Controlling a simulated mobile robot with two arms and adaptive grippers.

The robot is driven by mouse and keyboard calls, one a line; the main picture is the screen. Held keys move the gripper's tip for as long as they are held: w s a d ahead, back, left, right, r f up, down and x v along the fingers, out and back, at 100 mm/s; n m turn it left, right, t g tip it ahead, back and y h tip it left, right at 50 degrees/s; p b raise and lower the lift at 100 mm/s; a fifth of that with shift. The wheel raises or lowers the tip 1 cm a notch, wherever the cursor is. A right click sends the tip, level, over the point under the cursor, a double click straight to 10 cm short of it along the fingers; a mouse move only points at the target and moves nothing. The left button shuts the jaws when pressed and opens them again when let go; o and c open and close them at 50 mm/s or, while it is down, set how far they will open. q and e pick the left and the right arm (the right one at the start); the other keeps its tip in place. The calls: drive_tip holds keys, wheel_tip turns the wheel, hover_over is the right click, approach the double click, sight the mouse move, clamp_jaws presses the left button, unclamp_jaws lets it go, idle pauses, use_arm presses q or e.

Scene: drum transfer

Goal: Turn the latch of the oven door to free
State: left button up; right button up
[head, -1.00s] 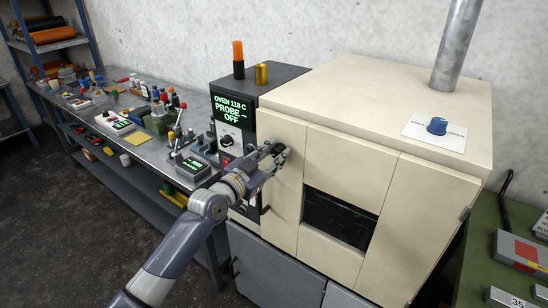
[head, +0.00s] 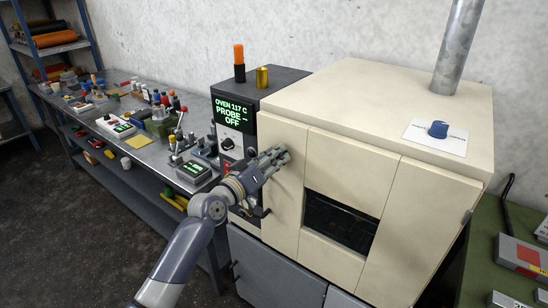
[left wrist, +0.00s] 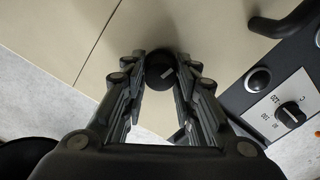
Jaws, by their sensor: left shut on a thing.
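The cream oven (head: 282,215) stands at the centre and right in the head view, with its door shut. My left gripper (head: 280,156) is at the left part of the oven front, its fingers against or very near the panel. In the left wrist view, a round black knob with a pale mark, which looks like the latch (left wrist: 160,68), sits between the fingertips of my left gripper (left wrist: 160,80). The fingers are shut on it from both sides. In the head view the gripper hides the latch. My right gripper is not in view.
The oven's dark control box (head: 235,108) reads "OVEN 117 C PROBE OFF". Its dial (left wrist: 290,114) and a dark bar handle (left wrist: 284,22) lie right of the gripper in the wrist view. A cluttered bench (head: 150,155) is at left, a green table (head: 485,260) at right.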

use_arm(q)
drive_tip(key=shift+n, duration=1.1)
drive_tip(key=o, duration=1)
drive_tip(key=shift+o, duration=0.2)
drive_tip(key=shift+a, duration=0.1)
drive_tip(key=v, duration=1.2)
